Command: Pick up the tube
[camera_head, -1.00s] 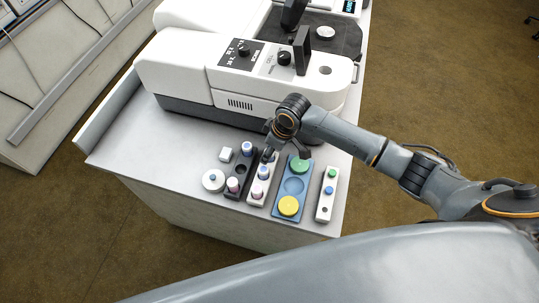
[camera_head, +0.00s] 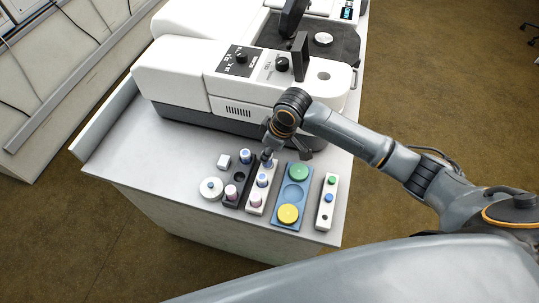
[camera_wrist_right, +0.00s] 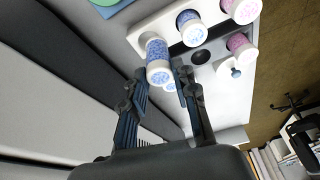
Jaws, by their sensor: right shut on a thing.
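My right gripper (camera_wrist_right: 160,72) is shut on a tube (camera_wrist_right: 157,50) with a blue-speckled body and white end, at the back end of the white rack (camera_wrist_right: 147,31). In the head view the gripper (camera_head: 267,156) hides most of this tube. I cannot tell how far its lower end is clear of the rack. A second blue tube (camera_head: 263,181) and a pink tube (camera_head: 256,199) stand in the same rack. My left gripper is not in view.
Left of it, a dark rack (camera_head: 238,186) holds a blue tube (camera_head: 245,156) and a pink tube (camera_head: 231,192), with an empty hole between. A blue tray (camera_head: 281,206) with green and yellow discs lies right.

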